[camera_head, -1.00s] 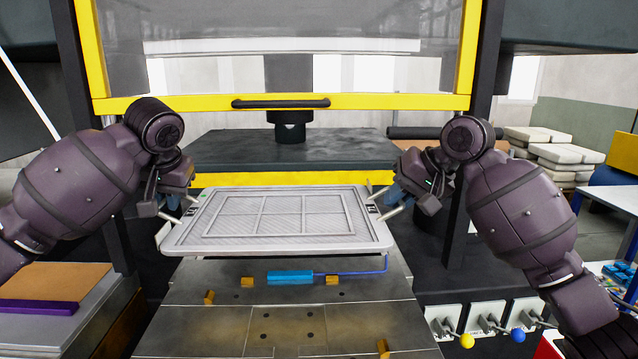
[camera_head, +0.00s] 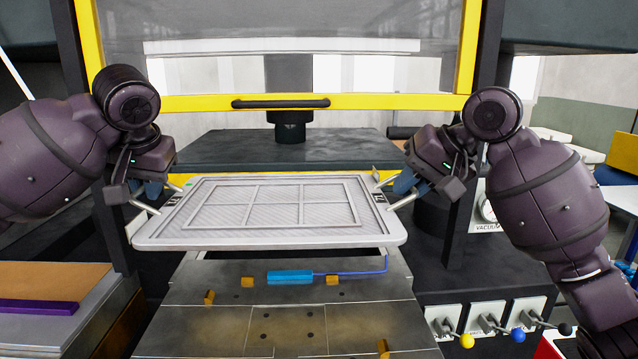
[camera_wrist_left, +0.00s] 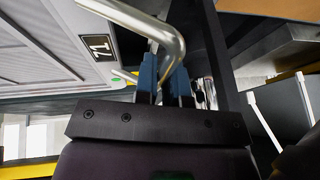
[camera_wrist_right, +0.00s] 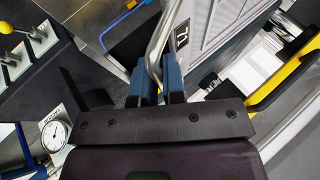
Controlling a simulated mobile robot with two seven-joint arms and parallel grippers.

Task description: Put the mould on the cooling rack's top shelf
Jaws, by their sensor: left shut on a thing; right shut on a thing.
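The mould (camera_head: 270,212) is a pale grey rectangular plate with a ribbed, framed top and a metal bail handle on each short side. It hangs roughly level above the metal bed, in front of the dark press table. My left gripper (camera_head: 150,194) is shut on the left handle, which shows between its blue pads in the left wrist view (camera_wrist_left: 166,78). My right gripper (camera_head: 400,187) is shut on the right handle, also between blue pads in the right wrist view (camera_wrist_right: 160,82). A number plate beside the handle reads 71. I cannot identify the cooling rack in these views.
A metal bed (camera_head: 290,320) with orange blocks and a blue cylinder (camera_head: 290,277) lies below the mould. The yellow-framed guard (camera_head: 290,102) stands above the press table (camera_head: 290,150). Valve levers (camera_head: 490,322) are at lower right; a stack with an orange board (camera_head: 50,277) is at lower left.

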